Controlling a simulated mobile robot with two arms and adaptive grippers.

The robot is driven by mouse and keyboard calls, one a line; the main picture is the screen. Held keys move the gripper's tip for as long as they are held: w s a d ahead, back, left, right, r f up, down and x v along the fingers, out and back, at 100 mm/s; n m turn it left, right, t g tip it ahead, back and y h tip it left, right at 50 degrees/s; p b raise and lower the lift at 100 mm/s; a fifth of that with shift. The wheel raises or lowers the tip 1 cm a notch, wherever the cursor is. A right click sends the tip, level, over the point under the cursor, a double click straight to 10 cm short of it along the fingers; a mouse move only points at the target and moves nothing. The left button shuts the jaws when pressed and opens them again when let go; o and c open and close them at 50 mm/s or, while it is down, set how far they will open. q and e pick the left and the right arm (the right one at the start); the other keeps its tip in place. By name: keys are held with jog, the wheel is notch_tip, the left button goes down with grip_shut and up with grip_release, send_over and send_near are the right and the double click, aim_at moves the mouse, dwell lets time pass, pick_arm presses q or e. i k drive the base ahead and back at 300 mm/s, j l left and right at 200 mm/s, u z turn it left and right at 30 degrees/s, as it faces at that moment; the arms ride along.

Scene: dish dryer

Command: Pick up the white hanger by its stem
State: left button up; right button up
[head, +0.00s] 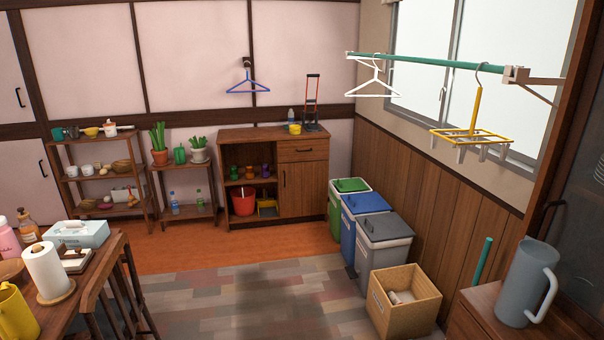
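A white hanger (375,87) hangs by its hook from the green pole (430,62) near the window, toward the pole's left end. Its stem rises from the shoulders to the hook over the pole. Neither of my grippers shows in the head view. Nothing is touching the hanger.
A yellow clip hanger (468,135) hangs farther right on the pole. A blue hanger (248,86) hangs on the back wall. Below the pole stand several bins (382,240) and a cardboard box (405,305). A table (75,300) is at left. The middle floor is clear.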

aim_at(346, 94)
jog(key=i+j, duration=0.1)
jog(key=i, duration=0.45)
jog(key=i+j+z, duration=0.15)
jog(key=i, duration=0.45)
jog(key=i+j, duration=0.1)
jog(key=i, duration=0.45)
